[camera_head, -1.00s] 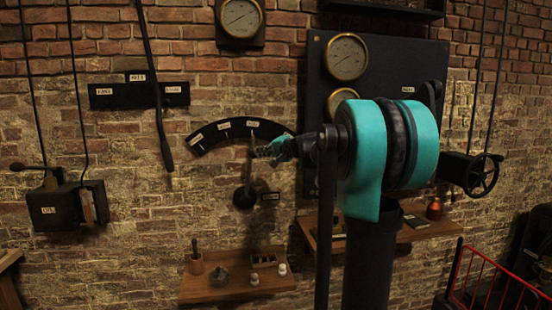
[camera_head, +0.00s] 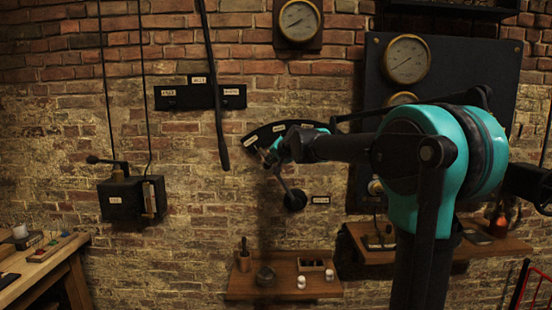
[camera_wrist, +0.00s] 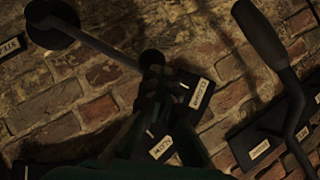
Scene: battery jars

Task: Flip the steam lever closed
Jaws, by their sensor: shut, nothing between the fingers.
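The steam lever (camera_head: 286,184) is a dark rod on a round wall hub, tilted up and to the left. Its knob (camera_wrist: 151,58) shows in the wrist view, at the end of the rod (camera_wrist: 105,44).
A long black lever (camera_head: 215,90) hangs left of the scale from a labelled plate (camera_head: 172,98); it is close by in the wrist view (camera_wrist: 270,45). Below is a wooden shelf (camera_head: 245,287) with small pots. A gauge panel (camera_head: 480,75) is behind my arm. A black box (camera_head: 125,200) is at left.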

